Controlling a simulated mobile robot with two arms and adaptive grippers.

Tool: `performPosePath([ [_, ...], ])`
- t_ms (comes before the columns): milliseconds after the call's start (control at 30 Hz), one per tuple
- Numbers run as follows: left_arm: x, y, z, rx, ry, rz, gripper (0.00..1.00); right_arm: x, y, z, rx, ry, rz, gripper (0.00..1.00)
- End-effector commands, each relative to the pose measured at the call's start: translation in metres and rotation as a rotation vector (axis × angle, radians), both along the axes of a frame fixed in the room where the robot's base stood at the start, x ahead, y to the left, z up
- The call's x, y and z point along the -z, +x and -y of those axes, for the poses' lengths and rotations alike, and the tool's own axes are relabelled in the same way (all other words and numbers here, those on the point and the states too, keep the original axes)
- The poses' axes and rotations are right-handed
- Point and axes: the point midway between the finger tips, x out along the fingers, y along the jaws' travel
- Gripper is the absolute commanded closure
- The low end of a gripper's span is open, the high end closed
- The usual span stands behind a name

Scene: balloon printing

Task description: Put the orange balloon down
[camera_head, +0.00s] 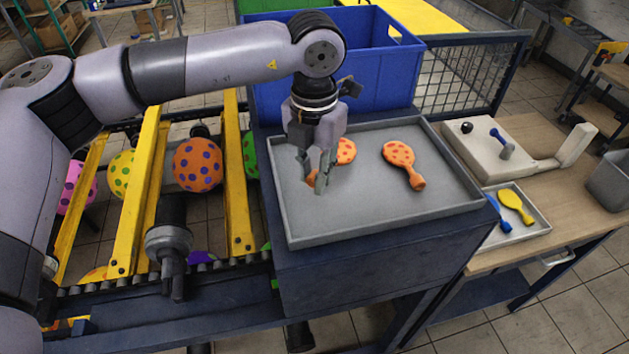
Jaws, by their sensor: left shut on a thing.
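My left gripper (319,177) is over the left part of a grey tray (452,203), pointing down. Its fingers are shut on the neck of an orange balloon (346,151) with red dots. The balloon's body shows to the right, behind the gripper, and part of it is hidden by the fingers. The balloon is low over the tray; I cannot tell whether it touches the tray floor. A second, similar orange balloon (399,154) lies flat on the tray to the right, apart from my gripper. My right gripper is not in view.
A blue bin (385,75) stands behind the tray. To the left, yellow rails (140,190) hold inflated dotted balloons, including an orange one with purple dots (197,165). A small tray (535,211) with blue and yellow balloons is at the right. The tray's front middle is clear.

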Motion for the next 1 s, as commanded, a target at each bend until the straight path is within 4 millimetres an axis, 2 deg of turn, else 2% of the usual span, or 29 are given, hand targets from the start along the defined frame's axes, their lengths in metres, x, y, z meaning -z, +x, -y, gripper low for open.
performPosePath([
  [300,0.039,-0.001,-0.001,0.000,0.001,-0.003,1.00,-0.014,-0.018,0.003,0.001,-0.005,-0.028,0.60],
  [667,0.045,0.000,-0.001,0.000,0.000,-0.001,1.00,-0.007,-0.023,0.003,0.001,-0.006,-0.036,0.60],
  [700,0.044,0.000,-0.001,0.000,0.001,0.000,0.79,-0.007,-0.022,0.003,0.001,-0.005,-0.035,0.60],
  [1000,0.043,0.000,-0.001,0.000,0.002,-0.001,0.60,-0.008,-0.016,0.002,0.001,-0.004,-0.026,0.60],
])
